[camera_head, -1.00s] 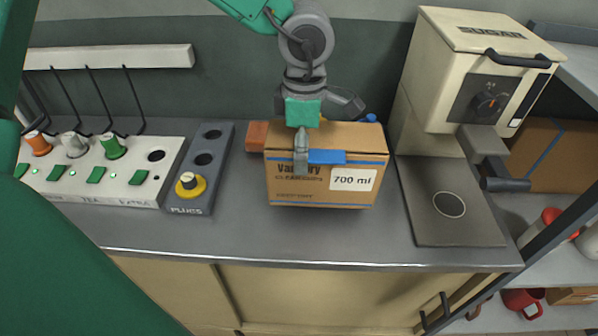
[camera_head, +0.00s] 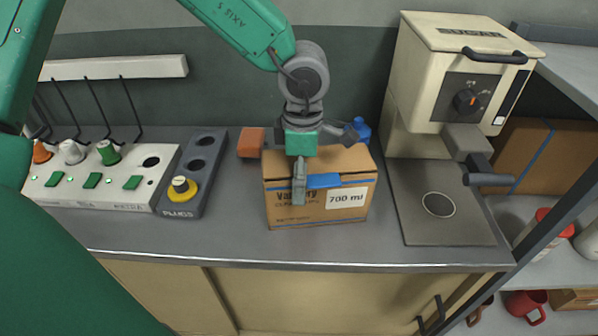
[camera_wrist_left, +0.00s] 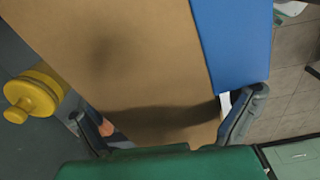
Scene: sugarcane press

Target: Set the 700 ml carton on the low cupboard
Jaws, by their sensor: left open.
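The 700 ml carton (camera_head: 287,214), a brown box with a white label and blue tape, stands on the grey counter (camera_head: 235,235) near its middle. My left gripper (camera_head: 320,158) is over the carton from above and behind. One finger lies against the front face near the blue tape; the other is at the back, partly hidden. In the left wrist view the open fingers (camera_wrist_left: 168,120) lie at either side of the carton's brown top (camera_wrist_left: 130,50). I cannot tell whether both touch it. Beige cupboard doors (camera_head: 330,300) are below the counter. My right gripper is not in view.
A sugar press (camera_head: 425,75) stands right of the carton. A plug block (camera_head: 195,178) and a switch panel (camera_head: 100,190) are at left. An orange block (camera_head: 250,142) and a blue object (camera_head: 360,130) are behind the carton. Shelves (camera_head: 575,240) are at right.

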